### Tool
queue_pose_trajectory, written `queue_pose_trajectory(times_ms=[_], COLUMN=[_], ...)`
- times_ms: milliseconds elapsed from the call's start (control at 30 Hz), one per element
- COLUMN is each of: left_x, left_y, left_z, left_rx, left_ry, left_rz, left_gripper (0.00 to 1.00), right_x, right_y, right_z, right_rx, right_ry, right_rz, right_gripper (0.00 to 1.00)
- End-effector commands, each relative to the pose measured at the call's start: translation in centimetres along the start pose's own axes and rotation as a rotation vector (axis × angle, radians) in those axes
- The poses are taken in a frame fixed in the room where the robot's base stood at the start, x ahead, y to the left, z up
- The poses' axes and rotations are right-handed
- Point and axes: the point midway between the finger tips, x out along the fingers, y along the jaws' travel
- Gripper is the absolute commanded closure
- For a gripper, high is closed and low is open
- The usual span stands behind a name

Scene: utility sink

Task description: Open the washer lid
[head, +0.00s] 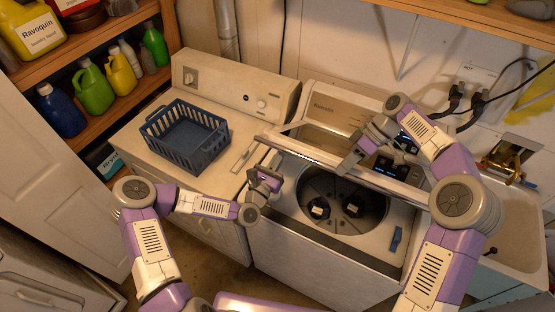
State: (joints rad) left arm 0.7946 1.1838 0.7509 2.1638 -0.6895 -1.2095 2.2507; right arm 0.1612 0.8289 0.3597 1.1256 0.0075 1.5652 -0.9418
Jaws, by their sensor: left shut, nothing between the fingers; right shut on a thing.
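The washer (325,262) stands in the middle with its top opening exposed. Its lid (310,154) is raised and seen nearly edge-on, as a long pale bar across the washer behind the tub (345,222). My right gripper (350,163) reaches over from behind and is shut on the lid near the middle of its edge. My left gripper (268,178) is shut and empty, near the washer's left side and below the lid's left end. Two dark objects with white labels show inside the tub.
A dryer (150,150) stands left of the washer with a blue basket (187,138) on it. Shelves (95,135) with several bottles are at the far left. A utility sink (520,225) is at the right. A small blue item (396,239) is on the washer's front right rim.

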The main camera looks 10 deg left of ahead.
Motion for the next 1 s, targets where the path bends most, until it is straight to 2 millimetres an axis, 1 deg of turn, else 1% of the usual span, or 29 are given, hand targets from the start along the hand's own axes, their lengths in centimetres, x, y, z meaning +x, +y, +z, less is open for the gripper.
queue_pose_trajectory(times_ms=[33, 233, 467, 500, 533, 567, 1000], left_x=[0.3, 1.8, 1.9, 1.9, 1.9, 1.9, 1.7], left_y=[0.1, 0.0, 0.1, 0.1, 0.1, 0.1, 0.0], left_z=[0.4, 2.2, 2.5, 2.5, 2.5, 2.5, 2.0], left_rx=[0.001, 0.001, 0.007, 0.007, 0.007, 0.007, 0.002], left_ry=[-0.003, -0.008, -0.017, -0.017, -0.017, -0.016, -0.003], left_rz=[0.001, 0.001, 0.002, 0.002, 0.002, 0.003, 0.001], left_gripper=[1.0, 1.0, 1.0, 1.0, 1.0, 1.0, 1.0], right_x=[-0.1, 0.1, 0.4, 0.4, 0.4, 0.4, 0.0], right_y=[0.6, 0.6, 0.4, 0.4, 0.4, 0.4, 0.2], right_z=[0.3, 0.4, 0.5, 0.5, 0.5, 0.4, 0.1], right_rx=[0.008, 0.008, 0.01, 0.01, 0.01, 0.009, 0.003], right_ry=[0.001, -0.002, -0.009, -0.01, -0.009, -0.009, 0.0], right_rz=[0.017, 0.013, 0.002, 0.002, 0.002, 0.002, 0.008], right_gripper=[1.0, 1.0, 1.0, 0.76, 0.71, 0.7, 0.7])
